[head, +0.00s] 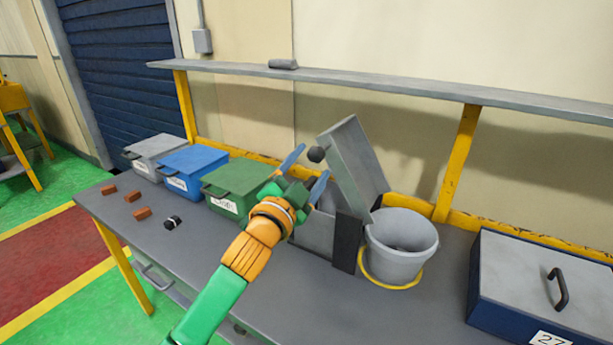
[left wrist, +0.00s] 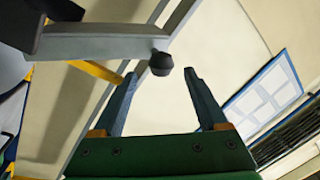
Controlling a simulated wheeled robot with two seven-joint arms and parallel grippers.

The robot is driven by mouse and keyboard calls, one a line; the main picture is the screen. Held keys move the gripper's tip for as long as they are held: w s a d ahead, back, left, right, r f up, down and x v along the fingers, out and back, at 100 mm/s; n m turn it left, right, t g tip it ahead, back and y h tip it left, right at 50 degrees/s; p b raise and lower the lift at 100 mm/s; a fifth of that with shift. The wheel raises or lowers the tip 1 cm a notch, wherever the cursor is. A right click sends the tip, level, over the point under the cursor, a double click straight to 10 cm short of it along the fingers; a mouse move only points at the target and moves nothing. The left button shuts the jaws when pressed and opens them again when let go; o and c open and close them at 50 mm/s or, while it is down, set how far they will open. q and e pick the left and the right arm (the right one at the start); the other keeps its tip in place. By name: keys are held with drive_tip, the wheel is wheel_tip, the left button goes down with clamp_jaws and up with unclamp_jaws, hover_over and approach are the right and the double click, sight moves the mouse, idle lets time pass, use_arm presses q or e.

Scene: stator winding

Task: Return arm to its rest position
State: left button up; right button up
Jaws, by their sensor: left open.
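My left arm comes in from the lower left, green with orange bands. My left gripper (head: 311,161) has two blue fingers spread apart, with nothing held between them. In the left wrist view, the open fingers (left wrist: 160,76) point toward a dark round knob (left wrist: 161,64). The knob (head: 316,155) is on the edge of a raised, tilted grey lid (head: 355,165). It appears just beyond the fingertips; any contact is hard to tell. The grey box (head: 313,236) under the lid is partly hidden by my gripper. My right gripper is out of view.
A grey bucket (head: 398,250) stands right of the box. Grey (head: 158,150), blue (head: 188,167) and green (head: 238,180) bins stand left. Small brown blocks (head: 132,196) and a black-and-white piece (head: 173,223) lie on the table. A blue case (head: 530,285) is at right; a shelf (head: 390,86) runs behind.

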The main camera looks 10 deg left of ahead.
use_arm(q)
drive_tip(key=shift+v, duration=1.15)
drive_tip(key=s+a+f+n+g+y, duration=0.25)
drive_tip(key=s+f+g, duration=0.2)
drive_tip(key=f, duration=0.65)
drive_tip(key=s+a+f+n+g+y, duration=0.1)
drive_tip(key=s+f+n+g, duration=0.3)
drive_tip(key=f, duration=0.8)
drive_tip(key=s+a+f+n+g, duration=0.1)
drive_tip(key=s+f+g, duration=0.25)
drive_tip(key=s, duration=0.45)
drive_tip(key=s+a+f+n+g+y, duration=0.1)
drive_tip(key=s+f+n+g, duration=0.1)
drive_tip(key=s+f, duration=0.45)
drive_tip(key=s+a+f+n+g, duration=0.1)
drive_tip(key=s+a+f+g, duration=0.15)
drive_tip(key=s, duration=0.65)
wheel_tip(320, 180, down, 16)
drive_tip(key=s, duration=0.2)
drive_tip(key=s+a+f+g, duration=0.1)
drive_tip(key=s+f+g, duration=0.1)
drive_tip(key=s+f, duration=0.9)
drive_tip(key=shift+s, duration=0.55)
